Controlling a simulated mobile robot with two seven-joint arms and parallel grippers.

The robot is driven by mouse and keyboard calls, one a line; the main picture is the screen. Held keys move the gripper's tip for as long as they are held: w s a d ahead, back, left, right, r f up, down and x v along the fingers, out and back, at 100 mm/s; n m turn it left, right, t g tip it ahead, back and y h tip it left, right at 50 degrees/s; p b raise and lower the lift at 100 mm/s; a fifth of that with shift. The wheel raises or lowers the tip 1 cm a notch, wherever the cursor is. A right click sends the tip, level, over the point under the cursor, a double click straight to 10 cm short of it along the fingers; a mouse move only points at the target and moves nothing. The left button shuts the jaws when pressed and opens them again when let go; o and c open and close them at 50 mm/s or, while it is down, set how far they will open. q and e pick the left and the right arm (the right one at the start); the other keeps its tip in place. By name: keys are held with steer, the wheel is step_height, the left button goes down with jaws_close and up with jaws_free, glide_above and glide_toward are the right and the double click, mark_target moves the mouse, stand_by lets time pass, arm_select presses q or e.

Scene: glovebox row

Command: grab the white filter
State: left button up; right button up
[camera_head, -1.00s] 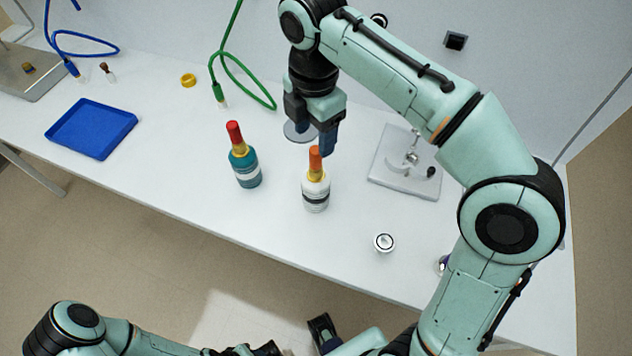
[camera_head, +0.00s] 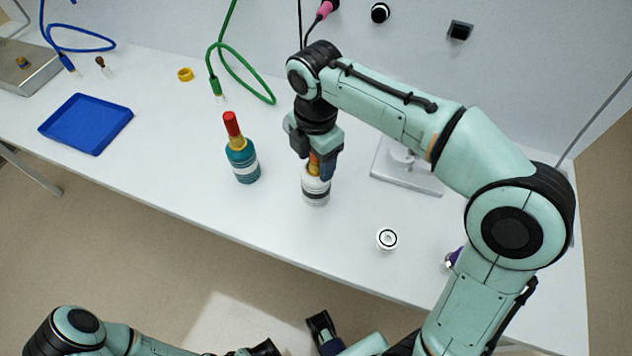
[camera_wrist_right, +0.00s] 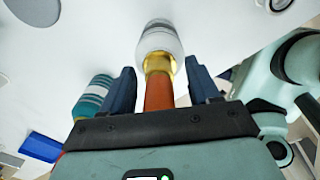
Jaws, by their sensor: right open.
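A white bottle-shaped thing (camera_head: 316,190) with a dark band, yellow neck and orange tip stands upright on the table; it seems to be the white filter. It also shows in the right wrist view (camera_wrist_right: 160,40). My right gripper (camera_head: 316,165) is open above it, pointing down. In the wrist view its fingers (camera_wrist_right: 160,75) stand on both sides of the orange tip (camera_wrist_right: 159,92), with gaps visible. The head view partly hides the tip behind the fingers. My left arm shows at the bottom edge; its gripper's state is unclear.
A teal bottle (camera_head: 242,164) with a red tip stands close on the left. A blue tray (camera_head: 87,123), yellow ring (camera_head: 185,74) and green cable (camera_head: 243,75) lie further left. A grey stand (camera_head: 408,178) and small white round piece (camera_head: 386,239) are on the right.

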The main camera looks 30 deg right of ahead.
jaws_close()
steer(key=shift+r, duration=0.1)
